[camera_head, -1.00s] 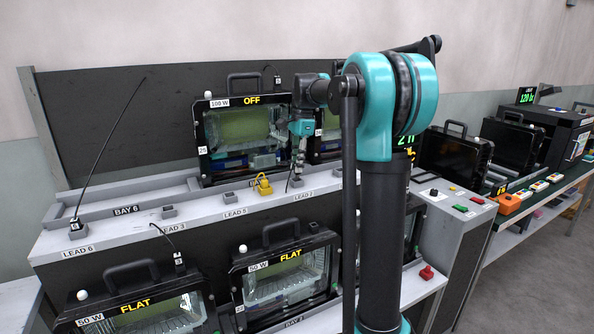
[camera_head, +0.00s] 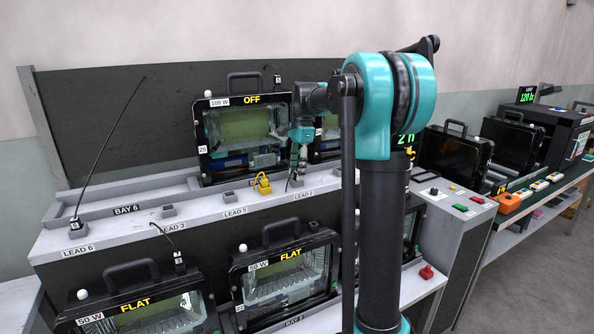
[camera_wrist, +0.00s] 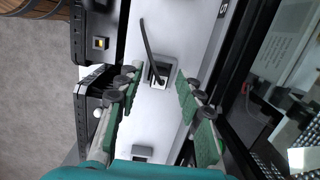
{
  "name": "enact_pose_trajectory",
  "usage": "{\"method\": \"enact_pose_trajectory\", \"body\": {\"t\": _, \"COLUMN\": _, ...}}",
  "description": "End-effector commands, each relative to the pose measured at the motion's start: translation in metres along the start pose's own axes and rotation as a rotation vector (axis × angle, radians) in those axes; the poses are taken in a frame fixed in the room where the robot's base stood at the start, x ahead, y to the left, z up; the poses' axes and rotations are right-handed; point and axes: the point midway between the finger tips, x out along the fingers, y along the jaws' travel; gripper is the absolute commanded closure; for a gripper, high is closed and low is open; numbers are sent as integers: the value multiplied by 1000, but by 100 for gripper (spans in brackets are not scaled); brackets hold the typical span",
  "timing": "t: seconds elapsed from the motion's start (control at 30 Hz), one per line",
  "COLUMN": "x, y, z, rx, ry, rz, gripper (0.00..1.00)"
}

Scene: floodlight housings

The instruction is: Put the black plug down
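The black plug (camera_wrist: 159,80) sits in a grey socket block (camera_wrist: 151,72) in the wrist view, with its black cable rising from it. My gripper (camera_wrist: 155,76) is open, its two green-padded fingers apart on either side of the plug. Clear gaps show between the plug and both fingers. In the head view my gripper (camera_head: 297,172) is low over the grey ledge by the LEAD 2 label (camera_head: 303,193), and its fingers mostly hide the plug and socket there.
Another black plug (camera_head: 76,224) stands at LEAD 6. FLAT housings (camera_head: 287,270) fill the lower shelf.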

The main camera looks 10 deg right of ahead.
Motion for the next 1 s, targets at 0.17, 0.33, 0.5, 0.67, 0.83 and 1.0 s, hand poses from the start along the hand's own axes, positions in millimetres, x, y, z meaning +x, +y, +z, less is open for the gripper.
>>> {"method": "enact_pose_trajectory", "body": {"t": 0.17, "x": -14, "y": 0, "z": 0, "rx": 0, "ry": 0, "rz": 0, "gripper": 63}}
{"method": "enact_pose_trajectory", "body": {"t": 0.33, "x": -46, "y": 0, "z": 0, "rx": 0, "ry": 0, "rz": 0, "gripper": 63}}
{"method": "enact_pose_trajectory", "body": {"t": 0.5, "x": -81, "y": 0, "z": 0, "rx": 1, "ry": -1, "rz": 0, "gripper": 63}}
{"method": "enact_pose_trajectory", "body": {"t": 0.67, "x": -106, "y": 0, "z": 0, "rx": 1, "ry": -1, "rz": 0, "gripper": 63}}
{"method": "enact_pose_trajectory", "body": {"t": 0.83, "x": -120, "y": 0, "z": 0, "rx": 0, "ry": -1, "rz": 1, "gripper": 63}}
{"method": "enact_pose_trajectory", "body": {"t": 1.0, "x": -122, "y": 0, "z": 0, "rx": 0, "ry": -1, "rz": 1, "gripper": 63}}
